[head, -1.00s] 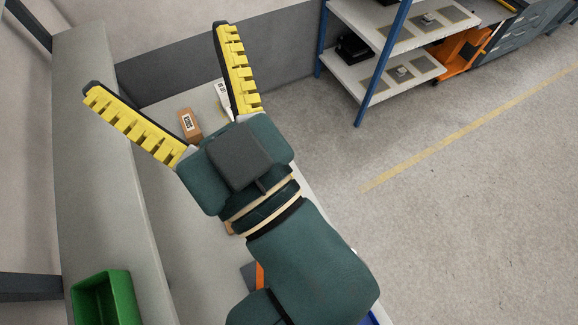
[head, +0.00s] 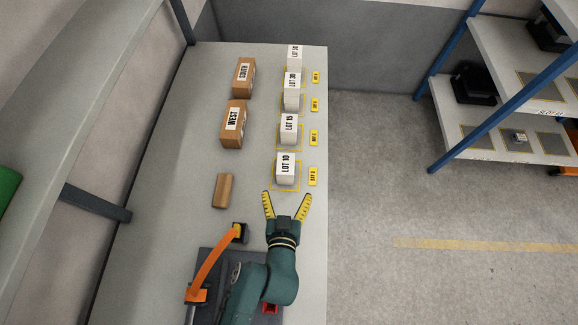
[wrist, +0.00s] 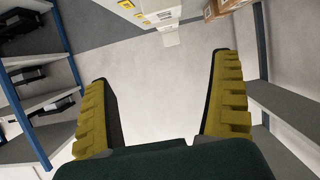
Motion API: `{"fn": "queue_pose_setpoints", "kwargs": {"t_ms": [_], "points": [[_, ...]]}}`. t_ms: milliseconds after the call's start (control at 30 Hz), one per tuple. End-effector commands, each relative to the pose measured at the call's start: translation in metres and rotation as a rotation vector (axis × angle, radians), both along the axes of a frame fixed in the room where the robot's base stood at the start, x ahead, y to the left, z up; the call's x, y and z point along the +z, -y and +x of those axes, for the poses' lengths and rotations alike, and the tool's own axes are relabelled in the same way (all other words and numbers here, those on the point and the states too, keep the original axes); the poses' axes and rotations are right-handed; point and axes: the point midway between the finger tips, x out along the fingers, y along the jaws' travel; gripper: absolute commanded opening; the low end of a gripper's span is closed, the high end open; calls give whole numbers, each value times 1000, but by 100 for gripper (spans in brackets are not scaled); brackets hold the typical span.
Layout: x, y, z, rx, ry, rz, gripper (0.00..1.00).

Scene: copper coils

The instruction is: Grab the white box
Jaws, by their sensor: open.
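Several white boxes stand in a row along the right side of the grey table in the head view. The nearest is labelled LOT 10 (head: 286,170), then LOT 15 (head: 288,130), LOT 30 (head: 291,98) and a farthest one (head: 294,57) with a hard-to-read label. My gripper (head: 288,195) is open and empty, its yellow fingers just on the near side of the LOT 10 box and apparently pointing toward it. In the wrist view my gripper (wrist: 164,68) has nothing between its fingers. White shapes show beyond at the top, too unclear to identify.
Brown boxes labelled WEST (head: 233,122) and SOUTH (head: 243,76) stand left of the white row. A smaller brown block (head: 222,190) lies nearer. Yellow labels (head: 313,138) line the table's right edge. A blue-posted shelf (head: 500,100) stands right, across open floor.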

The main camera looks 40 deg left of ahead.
Motion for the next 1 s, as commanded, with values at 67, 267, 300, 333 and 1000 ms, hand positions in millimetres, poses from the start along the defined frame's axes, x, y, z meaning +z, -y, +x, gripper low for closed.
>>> {"fn": "queue_pose_setpoints", "kwargs": {"t_ms": [67,267,300,333,1000], "points": [[-27,-3,-14,20,-22,-11,94],[-43,-21,-1,30,-29,-14,94],[-49,-27,6,28,-29,-14,94],[-52,-31,12,29,-29,-15,94],[-96,-100,90,25,-30,-15,94]]}}
